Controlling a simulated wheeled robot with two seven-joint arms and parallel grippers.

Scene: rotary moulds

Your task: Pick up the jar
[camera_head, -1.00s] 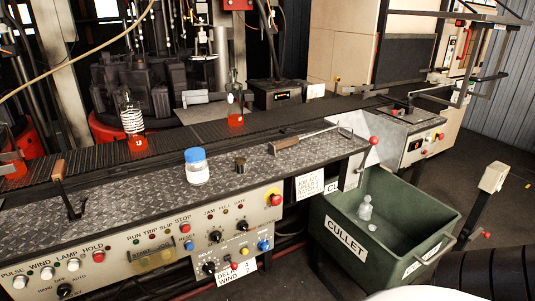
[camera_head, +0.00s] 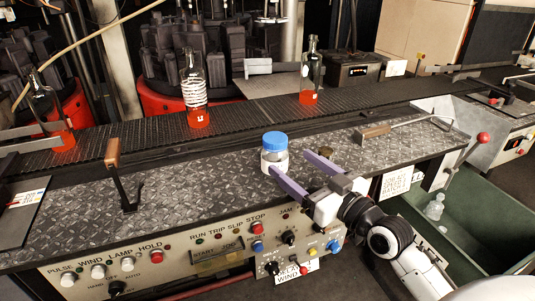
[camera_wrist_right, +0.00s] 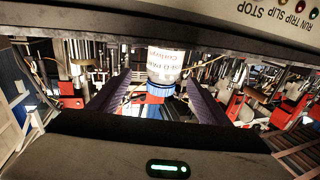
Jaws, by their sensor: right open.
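The jar (camera_head: 274,160) is a clear, pale-filled jar with a blue lid, standing upright on the dark diamond-plate top. My right gripper (camera_head: 290,161) reaches in from the lower right, open, with its two purple fingers pointing at the jar. One fingertip overlaps the jar's lower front, and the other is just to its right. In the right wrist view the jar (camera_wrist_right: 166,66) appears upside down between the open fingers, with its red-lettered label facing the camera. I cannot tell whether either finger touches it. My left gripper is not in view.
Bottles with glowing orange bases (camera_head: 194,90) stand on the conveyor (camera_head: 240,113) behind the jar. A control panel (camera_head: 190,262) is below the plate's front edge. A long-handled tool (camera_head: 400,127) lies to the right. A green bin (camera_head: 480,215) is at far right.

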